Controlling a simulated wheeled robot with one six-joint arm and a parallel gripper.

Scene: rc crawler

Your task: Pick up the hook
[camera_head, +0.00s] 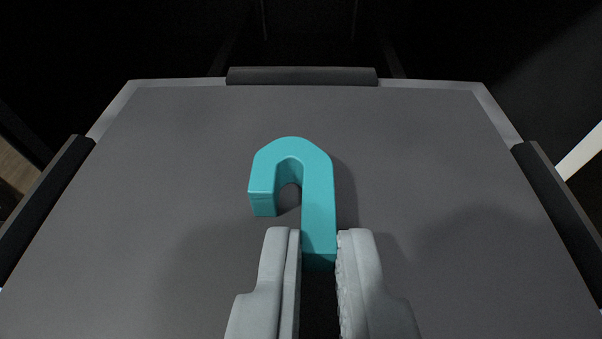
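A teal hook (318,205) lies on a dark grey tray surface (150,200). Its curved end points away from me and its short leg bends back on the left. My gripper (319,243) is at the near end of the hook's straight shank. One light grey finger is on each side of the shank, close against it. The frame does not show clearly whether both fingers press on it. The gap behind the shank end, between the fingers, is dark.
The tray has a light grey edge with dark raised bars (302,76) at the back, left and right. The surface around the hook is clear. A white strip (580,152) shows beyond the right edge.

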